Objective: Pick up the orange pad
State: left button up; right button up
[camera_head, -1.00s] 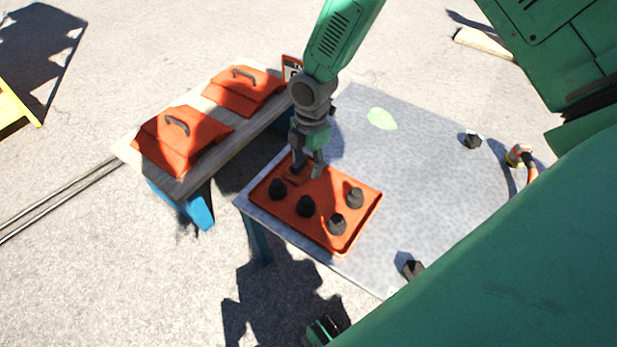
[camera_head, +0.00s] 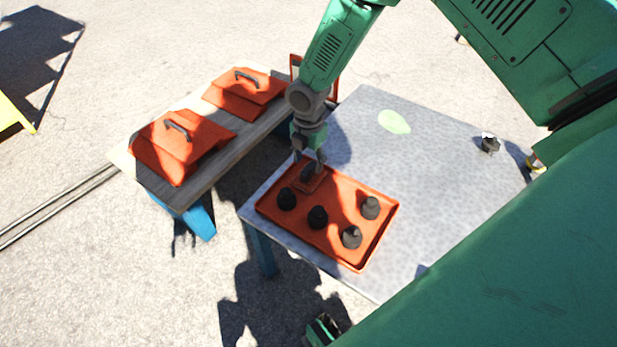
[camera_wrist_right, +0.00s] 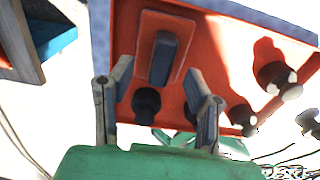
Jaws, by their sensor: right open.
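The orange pad (camera_head: 312,184) is a small flat plate with a dark upright grip block. It lies at the far-left end of the orange tray (camera_head: 362,263), and it also shows in the right wrist view (camera_wrist_right: 150,27). My right gripper (camera_head: 309,160) is just above the pad, pointing down. In the right wrist view, its two fingers (camera_wrist_right: 160,82) are spread apart with nothing between them, and the pad's grip block shows beyond the fingertips. I cannot tell whether the fingers touch the pad.
Several dark knobs (camera_head: 318,217) stand in the tray beside the pad. The tray sits on a grey metal table (camera_head: 440,170) with a pale green patch (camera_head: 394,121). A wooden bench (camera_head: 150,186) with two orange handled covers (camera_head: 178,150) stands to the left. The table's middle is mostly clear.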

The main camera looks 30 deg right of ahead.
aim_at(309, 167)
notch_tip(309, 167, down, 4)
jog(key=shift+r+b, duration=0.1)
jog(key=shift+b, duration=0.5)
jog(key=shift+r, duration=0.1)
grip_shut()
notch_tip(309, 167, up, 10)
jog(key=p, duration=0.3)
jog(key=shift+p, duration=0.35)
